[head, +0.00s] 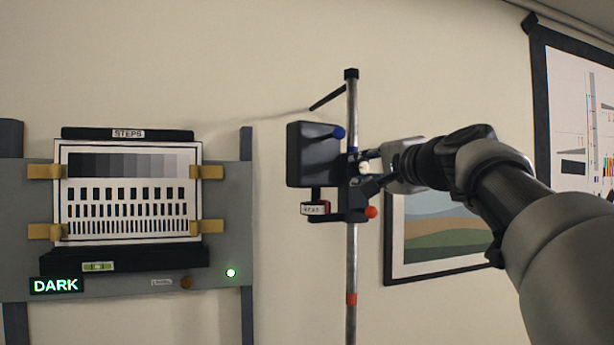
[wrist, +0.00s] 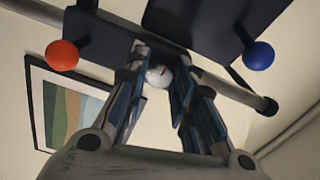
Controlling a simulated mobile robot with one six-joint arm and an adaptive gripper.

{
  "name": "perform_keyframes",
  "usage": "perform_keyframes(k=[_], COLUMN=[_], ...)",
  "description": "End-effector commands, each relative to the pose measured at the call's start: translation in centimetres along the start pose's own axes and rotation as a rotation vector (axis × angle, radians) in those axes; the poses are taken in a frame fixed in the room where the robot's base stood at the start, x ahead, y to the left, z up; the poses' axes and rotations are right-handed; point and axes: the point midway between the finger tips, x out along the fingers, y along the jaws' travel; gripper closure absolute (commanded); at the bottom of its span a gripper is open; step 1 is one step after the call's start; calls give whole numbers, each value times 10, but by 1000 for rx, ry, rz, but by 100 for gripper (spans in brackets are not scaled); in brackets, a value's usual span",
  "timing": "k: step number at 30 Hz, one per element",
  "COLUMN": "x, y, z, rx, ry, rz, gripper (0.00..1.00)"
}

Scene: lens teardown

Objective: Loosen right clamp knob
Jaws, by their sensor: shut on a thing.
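A white ball knob (wrist: 159,75) with a small red mark sits between the fingers of my gripper (wrist: 160,82) in the wrist view. The fingers are shut on it. In the head view the white knob (head: 364,168) shows small beside the pole (head: 351,260), and my gripper (head: 368,170) reaches it from the right. A dark box-shaped head (head: 314,154) is clamped on the pole, with a blue knob (head: 338,132) above and a red-orange knob (head: 371,212) below. Both also show in the wrist view, red-orange (wrist: 62,55) at left and blue (wrist: 258,55) at right.
A grey stand (head: 245,210) at left holds a STEPS test chart (head: 128,160) with yellow clips; a sign (head: 56,285) reads DARK. A framed landscape picture (head: 440,262) hangs behind my arm. Bare wall lies between the stand and the pole.

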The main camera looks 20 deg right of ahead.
Motion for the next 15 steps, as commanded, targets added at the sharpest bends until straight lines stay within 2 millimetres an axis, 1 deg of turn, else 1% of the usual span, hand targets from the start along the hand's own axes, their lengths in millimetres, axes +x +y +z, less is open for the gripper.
perform_keyframes(k=[7, 15], x=[0, 0], y=[0, 0], z=[0, 0], rx=[-72, -88], ry=[0, 0], rz=[0, -1], gripper=[100, 100])
